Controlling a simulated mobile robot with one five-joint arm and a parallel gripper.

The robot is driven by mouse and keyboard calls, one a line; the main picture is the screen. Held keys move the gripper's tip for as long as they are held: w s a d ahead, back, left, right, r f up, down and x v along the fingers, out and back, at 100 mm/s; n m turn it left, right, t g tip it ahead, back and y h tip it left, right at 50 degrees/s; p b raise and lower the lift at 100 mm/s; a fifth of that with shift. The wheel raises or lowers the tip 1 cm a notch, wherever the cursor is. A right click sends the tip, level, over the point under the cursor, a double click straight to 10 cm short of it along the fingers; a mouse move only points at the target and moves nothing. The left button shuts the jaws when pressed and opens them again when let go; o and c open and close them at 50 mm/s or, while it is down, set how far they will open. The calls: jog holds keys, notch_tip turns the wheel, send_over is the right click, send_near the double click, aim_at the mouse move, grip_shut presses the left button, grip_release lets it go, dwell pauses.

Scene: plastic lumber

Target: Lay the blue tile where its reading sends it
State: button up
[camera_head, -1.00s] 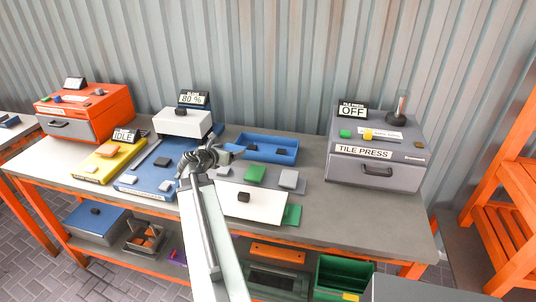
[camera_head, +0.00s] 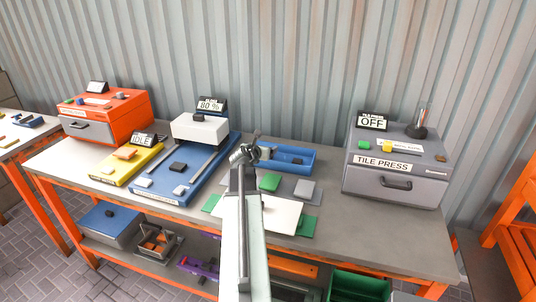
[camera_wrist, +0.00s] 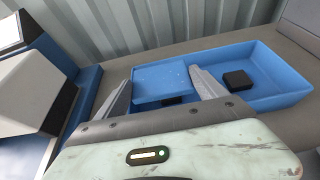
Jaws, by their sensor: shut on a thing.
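My gripper (camera_head: 245,154) is over the bench, close to the left end of the blue tray (camera_head: 308,159). In the wrist view my gripper (camera_wrist: 163,92) is shut on the blue tile (camera_wrist: 162,80), which lies flat between the two fingers. The tile appears over the left part of the blue tray (camera_wrist: 290,101); I cannot tell whether it touches it. A dark block (camera_wrist: 238,78) sits in the tray, and another dark piece (camera_wrist: 172,100) shows just below the tile. A display (camera_head: 210,104) behind the blue slide machine reads 80 %.
The grey tile press (camera_head: 392,170) at right shows OFF. The yellow board (camera_head: 125,165) shows IDLE. The blue slide machine (camera_head: 172,185) with a white head (camera_head: 198,128) stands left of my arm. Green (camera_head: 270,182) and grey (camera_head: 304,188) tiles lie near a white plate (camera_head: 284,215).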

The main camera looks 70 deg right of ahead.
jog(key=shift+s+d, duration=0.15)
jog(key=shift+d, duration=0.15)
jog(key=f+b, duration=0.4)
jog(key=shift+s+d, duration=0.2)
jog(key=shift+d, duration=0.05)
jog(key=shift+r, duration=0.25)
jog(key=shift+s+a+f+b, duration=0.1)
jog(key=shift+a+f+b, duration=0.05)
jog(key=shift+f+b, duration=0.2)
jog(key=o, duration=1.3)
jog(key=shift+c, duration=0.2)
jog(key=shift+r+p, duration=0.55)
jog(key=shift+p, duration=0.15)
jog(key=p+v, duration=0.4)
jog(key=v, duration=0.7)
jog(key=shift+a, duration=0.15)
jog(key=shift+w, duration=0.25)
